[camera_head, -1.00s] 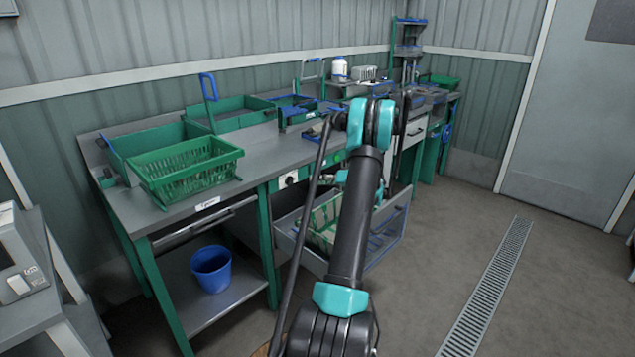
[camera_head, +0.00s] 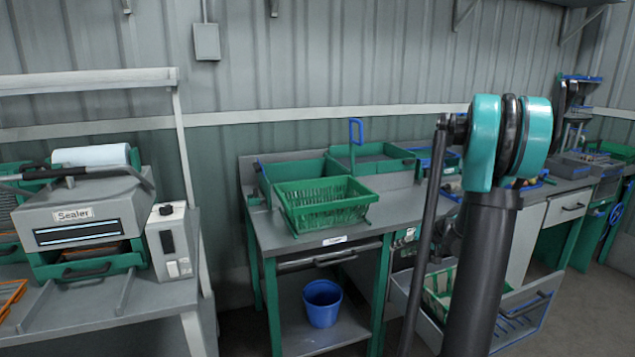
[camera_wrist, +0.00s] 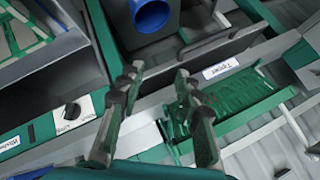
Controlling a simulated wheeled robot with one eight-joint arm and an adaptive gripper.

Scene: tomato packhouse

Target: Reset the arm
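My arm (camera_head: 482,260) rises on the right of the head view, with a teal joint at its top. It covers part of the bench behind it. My gripper (camera_wrist: 158,74) shows in the wrist view with its two fingers apart and nothing between them. The wrist view looks at the bench at a slant, with the labelled front edge, the blue bucket (camera_wrist: 150,14) and the green basket (camera_wrist: 240,106) beyond the fingers. I cannot make out the fingers in the head view.
A grey bench (camera_head: 283,232) carries the green basket (camera_head: 335,213) and green trays. An open drawer (camera_head: 402,283) juts out behind my arm. The blue bucket (camera_head: 322,304) stands on the lower shelf. A sealer (camera_head: 85,215) stands on a table at left.

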